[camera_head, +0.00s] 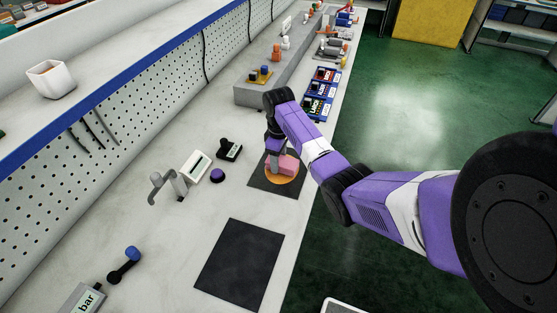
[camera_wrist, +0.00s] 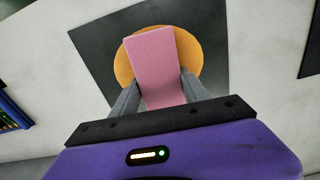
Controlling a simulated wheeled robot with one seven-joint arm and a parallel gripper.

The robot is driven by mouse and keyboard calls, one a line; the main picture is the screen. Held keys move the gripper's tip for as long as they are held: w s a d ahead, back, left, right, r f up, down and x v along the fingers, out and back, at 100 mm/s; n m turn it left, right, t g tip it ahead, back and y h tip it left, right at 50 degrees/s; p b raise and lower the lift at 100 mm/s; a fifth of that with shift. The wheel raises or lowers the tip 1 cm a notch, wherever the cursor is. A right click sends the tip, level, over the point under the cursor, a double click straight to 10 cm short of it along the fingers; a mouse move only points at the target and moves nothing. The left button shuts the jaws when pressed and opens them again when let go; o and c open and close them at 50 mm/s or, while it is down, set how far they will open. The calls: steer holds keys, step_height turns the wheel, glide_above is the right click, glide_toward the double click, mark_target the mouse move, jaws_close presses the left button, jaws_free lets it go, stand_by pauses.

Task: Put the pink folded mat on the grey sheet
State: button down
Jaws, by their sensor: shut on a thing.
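My gripper (camera_head: 277,157) is shut on the pink folded mat (camera_wrist: 160,62), which also shows in the head view (camera_head: 285,163). The fingers are on either side of it in the wrist view. The mat is over an orange round disc (camera_wrist: 192,50); I cannot tell whether it touches it. The disc lies on a dark grey sheet (camera_head: 260,183), also in the wrist view (camera_wrist: 95,50). A second, larger dark grey sheet (camera_head: 240,265) lies bare, nearer on the bench.
Left of my gripper are a black device (camera_head: 230,150), a purple round piece (camera_head: 217,175), a white box with a display (camera_head: 196,166) and a grey hooked holder (camera_head: 168,187). Blue bins (camera_head: 320,100) and a grey raised block (camera_head: 262,94) stand beyond. The bench edge is on the right.

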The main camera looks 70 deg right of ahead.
steer(key=shift+f, duration=0.4)
steer(key=shift+c, duration=2.3)
jaws_free()
steer(key=shift+r, duration=0.1)
steer(key=shift+r+b, duration=0.5)
steer(key=shift+r, duration=3.3)
